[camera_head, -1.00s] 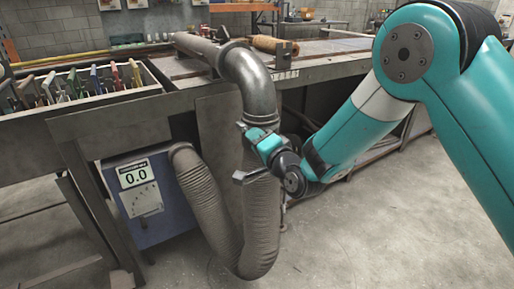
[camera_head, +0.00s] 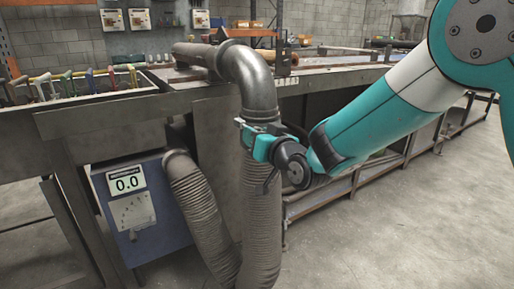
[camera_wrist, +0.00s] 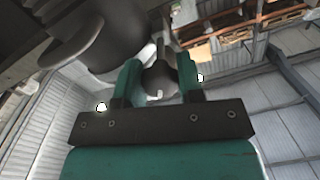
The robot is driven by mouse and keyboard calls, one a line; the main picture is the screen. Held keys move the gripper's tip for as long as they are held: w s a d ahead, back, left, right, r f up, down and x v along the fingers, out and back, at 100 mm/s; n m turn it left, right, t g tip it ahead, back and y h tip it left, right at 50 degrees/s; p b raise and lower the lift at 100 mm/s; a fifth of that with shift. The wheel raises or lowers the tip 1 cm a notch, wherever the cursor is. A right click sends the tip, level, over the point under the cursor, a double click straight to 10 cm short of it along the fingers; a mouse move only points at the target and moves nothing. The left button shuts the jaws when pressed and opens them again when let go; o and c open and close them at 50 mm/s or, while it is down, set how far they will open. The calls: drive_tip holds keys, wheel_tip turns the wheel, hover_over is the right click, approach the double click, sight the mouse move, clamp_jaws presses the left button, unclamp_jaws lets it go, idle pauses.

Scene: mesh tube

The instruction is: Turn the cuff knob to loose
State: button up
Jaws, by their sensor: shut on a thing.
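The ribbed grey hose (camera_head: 262,215) hangs below the metal elbow pipe (camera_head: 255,85), with a dark cuff (camera_head: 250,123) at the joint. My gripper (camera_head: 257,144) is at this joint, on its front right side, and hides part of it. In the wrist view my gripper's teal fingers (camera_wrist: 158,84) are shut on the dark rounded cuff knob (camera_wrist: 158,76), one finger on each side. A small pale mark shows on the knob's lower edge. In the head view the knob is hidden by my gripper, and its setting cannot be read.
A blue box (camera_head: 143,222) with a display reading 0.0 stands left of the hose. The workbench (camera_head: 130,118) runs behind, with a rack of tools (camera_head: 75,86) at left. Open floor (camera_head: 400,240) lies at right.

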drive_tip(key=n+b, duration=0.3)
drive_tip(key=shift+f+n, duration=0.25)
drive_tip(key=shift+n, duration=0.15)
drive_tip(key=n+b, duration=0.3)
drive_tip(key=shift+n, duration=0.3)
drive_tip(key=n+b, duration=0.2)
drive_tip(key=n, duration=0.1)
drive_tip(key=shift+d+n+b, duration=0.15)
drive_tip(key=shift+n+b, duration=0.15)
drive_tip(key=shift+b, duration=0.05)
drive_tip(key=n+b, duration=0.2)
drive_tip(key=n, duration=0.1)
drive_tip(key=shift+r+n, duration=0.1)
drive_tip(key=shift+n, duration=0.2)
drive_tip(key=n+b, duration=0.2)
drive_tip(key=n, duration=0.2)
drive_tip(key=shift+w+r+n+b, duration=0.1)
drive_tip(key=shift+r+n+b, duration=0.05)
drive_tip(key=shift+n+b, duration=0.2)
drive_tip(key=shift+r+n+b, duration=0.2)
drive_tip(key=shift+n+b, duration=0.85)
drive_tip(key=shift+n, duration=1.1)
drive_tip(key=shift+r, duration=0.1)
drive_tip(key=o, duration=0.9)
